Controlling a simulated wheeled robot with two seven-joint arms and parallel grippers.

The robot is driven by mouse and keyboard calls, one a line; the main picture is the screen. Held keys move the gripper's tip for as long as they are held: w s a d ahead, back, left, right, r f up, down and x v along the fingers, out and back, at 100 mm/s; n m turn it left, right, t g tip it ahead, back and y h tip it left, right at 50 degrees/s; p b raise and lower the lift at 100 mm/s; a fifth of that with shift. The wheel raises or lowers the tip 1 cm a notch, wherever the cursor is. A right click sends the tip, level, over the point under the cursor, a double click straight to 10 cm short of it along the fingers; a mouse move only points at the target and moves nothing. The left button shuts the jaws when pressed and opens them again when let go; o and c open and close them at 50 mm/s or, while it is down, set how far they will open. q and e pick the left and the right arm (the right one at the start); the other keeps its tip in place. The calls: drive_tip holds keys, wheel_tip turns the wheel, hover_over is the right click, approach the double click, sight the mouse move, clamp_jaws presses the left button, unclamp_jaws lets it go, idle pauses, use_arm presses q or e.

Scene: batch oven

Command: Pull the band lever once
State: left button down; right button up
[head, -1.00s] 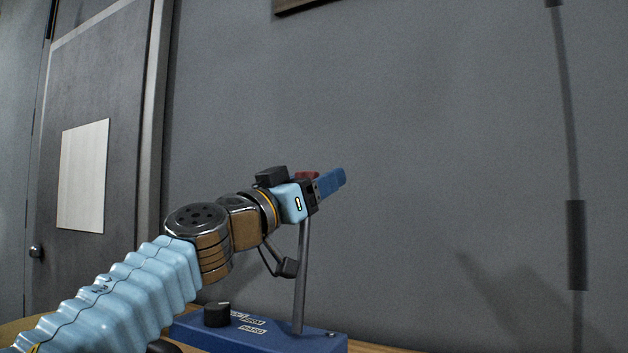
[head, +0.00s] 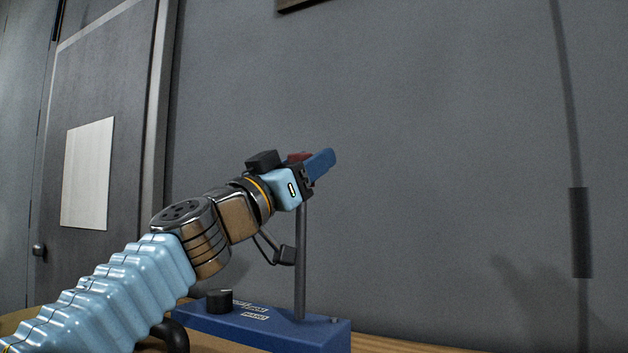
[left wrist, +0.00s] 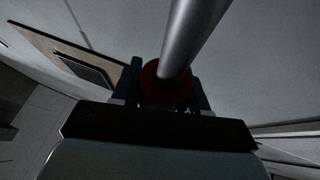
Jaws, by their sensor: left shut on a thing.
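The band lever is a grey metal rod (head: 300,262) standing nearly upright on a blue base box (head: 280,331), with a dark red knob (head: 298,157) at its top. My left gripper (head: 318,166) has blue fingers and is shut on the red knob, mostly hiding it in the head view. In the left wrist view, the red knob (left wrist: 166,88) sits between the fingers (left wrist: 165,90), and the rod (left wrist: 196,35) runs from it to the top of the picture. My right gripper is not in view.
A black dial (head: 219,301) and small labels are on the base box, which stands on a wooden top (head: 395,346). A grey wall is behind. A door with a pale panel (head: 87,173) is at the left. The space right of the lever looks clear.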

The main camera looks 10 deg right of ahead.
use_arm(q)
drive_tip(key=c, duration=0.7)
unclamp_jaws()
drive_tip(key=shift+o, duration=0.2)
drive_tip(key=b+v, duration=0.4)
drive_tip(key=v, duration=0.8)
drive_tip(key=shift+f, duration=0.15)
